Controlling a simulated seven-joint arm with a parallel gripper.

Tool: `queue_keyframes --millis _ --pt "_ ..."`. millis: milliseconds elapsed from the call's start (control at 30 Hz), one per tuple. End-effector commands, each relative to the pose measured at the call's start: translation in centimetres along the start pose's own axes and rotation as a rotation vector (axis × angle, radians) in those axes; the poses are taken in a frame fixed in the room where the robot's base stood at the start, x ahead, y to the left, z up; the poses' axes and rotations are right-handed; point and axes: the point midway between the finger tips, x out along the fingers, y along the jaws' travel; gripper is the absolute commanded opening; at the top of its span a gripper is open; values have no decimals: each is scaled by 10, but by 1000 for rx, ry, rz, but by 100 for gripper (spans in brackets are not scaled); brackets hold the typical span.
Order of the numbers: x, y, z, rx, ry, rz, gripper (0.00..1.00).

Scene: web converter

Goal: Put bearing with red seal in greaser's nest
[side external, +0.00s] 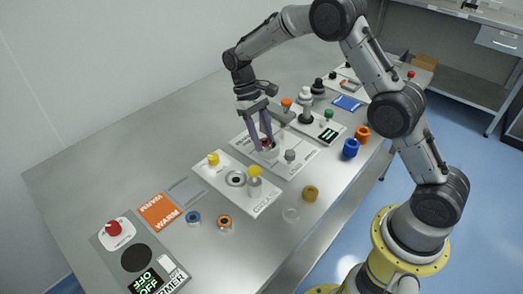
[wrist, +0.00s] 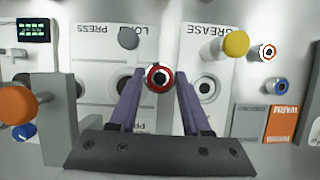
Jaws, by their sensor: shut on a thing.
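The bearing with the red seal (wrist: 158,77) is a small red-rimmed ring between the fingertips of my gripper (wrist: 158,80) in the wrist view. In the side view my gripper (side external: 261,146) points down over the press plate, shut on the bearing (side external: 266,143), which the fingers partly hide. I cannot tell whether the bearing is clear of the press. The greaser (side external: 222,190) is the white panel on the near side of the press, with yellow knobs. Its nest (side external: 236,178) is a round holder with a dark centre, seemingly empty; it also shows right of my fingers in the wrist view (wrist: 206,86).
A yellow-topped post (side external: 254,180) stands beside the nest. Blue-ringed (side external: 193,218) and orange-ringed (side external: 225,222) bearings lie near the orange WARM mat (side external: 160,212). The warmer (side external: 137,257) is at the near left. Blue (side external: 350,148) and orange (side external: 362,133) cylinders stand at the right edge.

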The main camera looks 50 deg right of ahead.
Motion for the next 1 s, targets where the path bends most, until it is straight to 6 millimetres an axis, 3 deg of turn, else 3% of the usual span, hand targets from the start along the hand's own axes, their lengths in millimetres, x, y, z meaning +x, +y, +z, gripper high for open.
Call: queue_keyframes --millis 133,333,500,1000 --pt "-11 -11 -3 24 -8 -2 0" --pt "-27 -66 -11 17 -5 -2 0" --pt "-25 -94 -13 -26 0 9 0" --pt "29 -96 -34 -31 -4 12 0"
